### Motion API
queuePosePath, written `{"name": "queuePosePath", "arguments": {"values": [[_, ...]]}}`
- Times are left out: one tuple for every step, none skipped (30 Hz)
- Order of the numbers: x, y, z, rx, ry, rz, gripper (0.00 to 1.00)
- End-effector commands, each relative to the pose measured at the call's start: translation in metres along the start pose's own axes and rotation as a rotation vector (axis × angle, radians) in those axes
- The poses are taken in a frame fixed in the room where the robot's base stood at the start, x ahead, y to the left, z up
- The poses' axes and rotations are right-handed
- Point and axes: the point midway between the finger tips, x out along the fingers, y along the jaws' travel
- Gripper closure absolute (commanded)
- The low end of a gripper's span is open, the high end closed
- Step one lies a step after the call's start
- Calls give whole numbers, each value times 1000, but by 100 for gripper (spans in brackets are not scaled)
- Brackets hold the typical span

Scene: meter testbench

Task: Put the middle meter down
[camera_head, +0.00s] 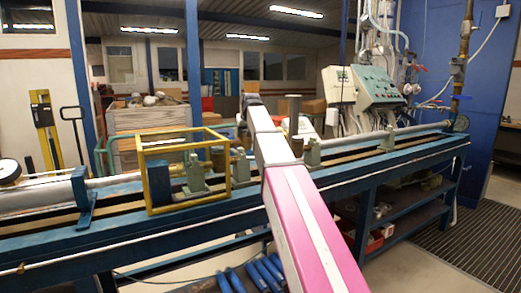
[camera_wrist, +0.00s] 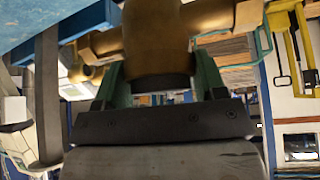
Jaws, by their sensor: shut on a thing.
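In the wrist view my gripper (camera_wrist: 157,72) has its two green fingers on either side of a brass meter (camera_wrist: 155,30), shut on its round body. Brass pipe-like parts extend to both sides of the meter. The dark palm of the gripper fills the lower part of that view. In the head view my pink and white arm reaches over the long blue test bench (camera_head: 130,229). The gripper and the held meter cannot be made out there, as the arm covers much of that spot. I cannot tell whether the meter touches the bench.
A yellow frame (camera_head: 148,181) stands on the bench left of my arm, around green supports. A green support (camera_head: 312,152) stands to the right of the arm. A green control box (camera_head: 378,86) and hoses are behind the bench's right part. A wooden crate (camera_head: 150,119) is behind.

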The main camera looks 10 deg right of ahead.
Motion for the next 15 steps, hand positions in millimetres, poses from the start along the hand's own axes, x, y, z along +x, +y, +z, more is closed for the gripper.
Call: {"name": "queuePosePath", "arguments": {"values": [[6,0,5,0,1,0,84],[10,0,8,0,1,0,84],[16,0,12,0,1,0,84],[21,0,15,0,0,0,84],[25,0,17,0,0,0,84],[30,0,20,0,1,0,84],[33,0,22,0,2,0,84],[35,0,24,0,2,0,84],[38,0,25,0,2,0,84],[40,0,26,0,2,0,84],[41,0,26,0,2,0,84],[43,0,28,0,2,0,84],[45,0,29,0,1,0,84],[47,0,31,0,1,0,84],[51,0,33,0,2,0,84]]}}
